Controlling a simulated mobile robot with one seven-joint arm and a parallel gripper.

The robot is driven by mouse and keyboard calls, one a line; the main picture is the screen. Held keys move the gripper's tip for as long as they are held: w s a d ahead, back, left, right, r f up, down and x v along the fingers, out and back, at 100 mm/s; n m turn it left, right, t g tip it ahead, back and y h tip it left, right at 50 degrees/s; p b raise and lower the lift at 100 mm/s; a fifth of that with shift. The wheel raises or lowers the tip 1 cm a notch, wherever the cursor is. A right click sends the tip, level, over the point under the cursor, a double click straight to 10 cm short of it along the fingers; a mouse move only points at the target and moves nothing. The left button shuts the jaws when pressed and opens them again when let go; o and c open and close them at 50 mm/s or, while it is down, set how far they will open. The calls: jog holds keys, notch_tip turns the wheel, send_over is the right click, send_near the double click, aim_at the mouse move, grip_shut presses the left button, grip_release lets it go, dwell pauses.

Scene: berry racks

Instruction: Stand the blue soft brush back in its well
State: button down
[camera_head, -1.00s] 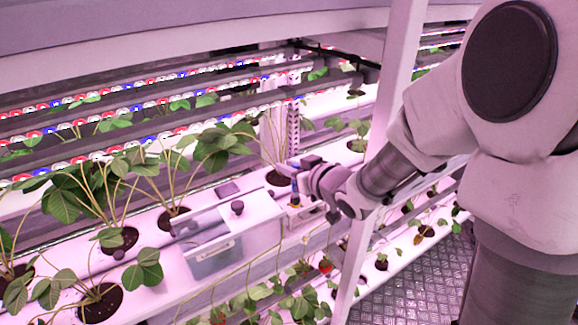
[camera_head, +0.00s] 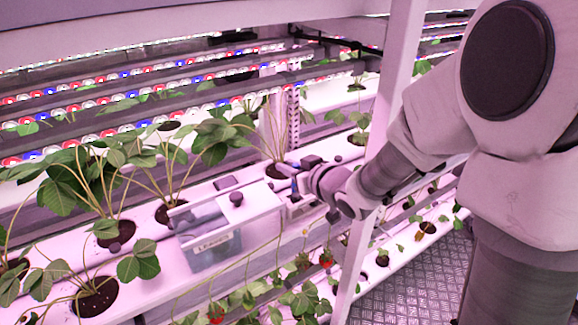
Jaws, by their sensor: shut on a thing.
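My gripper (camera_head: 294,180) is at the right end of the white growing channel, beside the clear lidded box. It is shut on the blue brush (camera_head: 294,186), which shows only as a small blue piece between the fingers. The brush looks roughly upright. A small pale holder (camera_head: 297,205) sits just below the gripper. Its well is too small and too covered to make out, so I cannot tell whether the brush tip is in it.
The clear box (camera_head: 211,248) with a label and dark knob (camera_head: 236,199) stands just left of my gripper. Strawberry plants (camera_head: 70,185) fill the channel to the left. A white upright post (camera_head: 375,175) stands right of the gripper. Red berries (camera_head: 325,264) hang below.

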jog(key=shift+f+b, duration=0.95)
jog(key=shift+f, duration=0.2)
jog(key=shift+c, duration=1.6)
grip_release()
jog(key=shift+r, duration=0.1)
notch_tip(320, 180, up, 6)
jog(key=p, duration=0.5)
